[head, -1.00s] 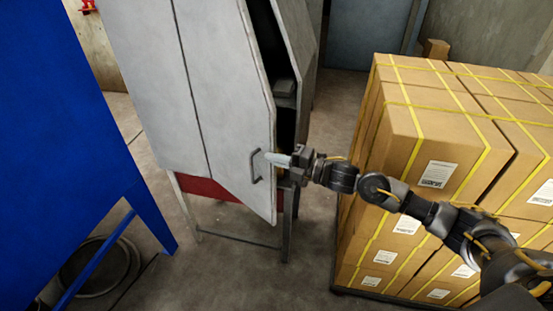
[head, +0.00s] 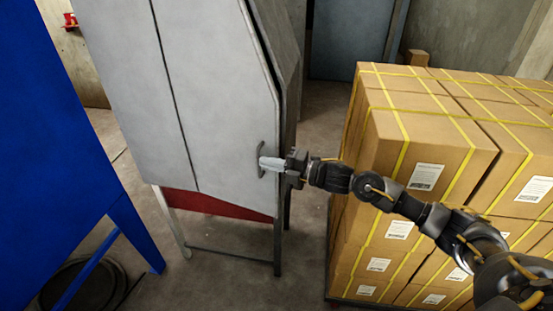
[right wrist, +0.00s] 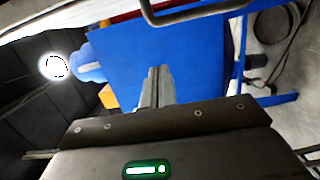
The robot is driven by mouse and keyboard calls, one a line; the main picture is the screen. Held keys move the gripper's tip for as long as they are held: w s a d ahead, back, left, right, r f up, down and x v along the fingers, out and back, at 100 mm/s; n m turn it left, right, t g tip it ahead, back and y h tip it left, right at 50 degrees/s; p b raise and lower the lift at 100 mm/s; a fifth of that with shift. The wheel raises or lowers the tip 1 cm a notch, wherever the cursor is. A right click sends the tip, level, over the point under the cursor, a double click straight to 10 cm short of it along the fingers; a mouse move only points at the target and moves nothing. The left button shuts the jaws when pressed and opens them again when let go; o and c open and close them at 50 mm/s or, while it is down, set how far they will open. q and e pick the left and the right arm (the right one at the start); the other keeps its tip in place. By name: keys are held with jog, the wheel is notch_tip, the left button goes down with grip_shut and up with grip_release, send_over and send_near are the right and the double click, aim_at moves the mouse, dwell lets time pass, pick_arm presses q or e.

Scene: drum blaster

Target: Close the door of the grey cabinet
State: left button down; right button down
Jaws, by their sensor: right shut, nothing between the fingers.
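The grey cabinet (head: 125,75) stands left of the middle in the head view, on a frame with a red panel below. Its door (head: 225,100) is nearly flush with the body, with a thin dark gap along its right edge. The door handle (head: 262,158) is a vertical bar near that edge. My right gripper (head: 268,163) is shut and empty, its fingertips at the handle; whether they touch it I cannot tell. In the right wrist view the shut fingers (right wrist: 157,80) show below a handle bar (right wrist: 195,15). My left gripper is not in view.
A strapped stack of cardboard boxes (head: 430,130) stands right of the cabinet, under my right arm. A blue cabinet (head: 50,130) stands at the left. Bare floor (head: 225,265) lies in front of the grey cabinet.

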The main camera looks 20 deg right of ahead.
jog(key=b+v, duration=0.4)
jog(key=v, duration=0.4)
jog(key=shift+d, duration=0.35)
jog(key=c, duration=2.2)
grip_release()
jog(key=shift+s+d+r, duration=0.15)
jog(key=shift+s+d, duration=0.2)
jog(key=shift+d, duration=0.05)
jog(key=c, duration=1.9)
grip_release()
jog(key=shift+c, duration=0.2)
jog(key=o, duration=0.3)
jog(key=a+p, duration=0.1)
jog(key=a, duration=0.1)
jog(key=a+m+y+p, duration=0.1)
jog(key=a, duration=0.2)
jog(key=s+a+m+y+p, duration=0.1)
jog(key=a, duration=0.2)
jog(key=shift+a, duration=0.1)
jog(key=w+a+r+m+t+h+p, duration=0.25)
jog(key=a+m+t+h+p, duration=0.2)
jog(key=a+m+t, duration=0.5)
jog(key=m+g+h+p, duration=0.4)
jog(key=m+h, duration=1)
jog(key=m, duration=0.4)
send_over(260, 175)
jog(key=shift+t, duration=0.25)
jog(key=f, duration=0.5)
jog(key=shift+w+f, duration=0.35)
jog(key=shift+f, duration=0.05)
